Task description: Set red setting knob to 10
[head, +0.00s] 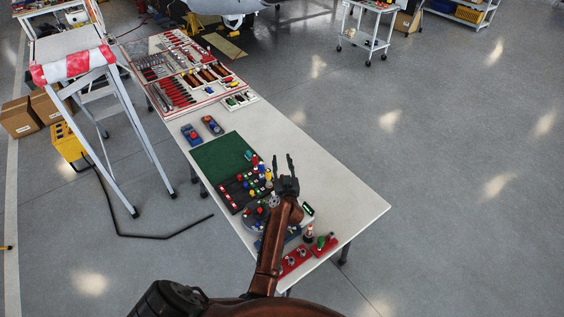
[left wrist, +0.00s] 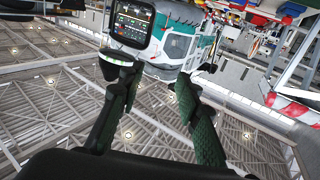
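Several control boxes with coloured knobs and buttons sit at the near part of the white table (head: 340,203). They include a dark button panel (head: 232,194), red boxes (head: 294,262) with small knobs at the front edge, and a blue box (head: 190,132) with a red top. I cannot tell which of the red pieces is the setting knob, and no numbers are readable. My left gripper (head: 283,160) is open and empty above the table, just right of the dark panel. Its two spread fingers also show in the left wrist view (left wrist: 152,72). My right gripper is in neither view.
A green mat (head: 222,156) lies behind the panels. Tool trays (head: 175,92) fill the table's far end. The table's right side is bare. A stepladder (head: 120,130) stands to the left. In the left wrist view a lit screen (left wrist: 131,22) is beyond the left finger.

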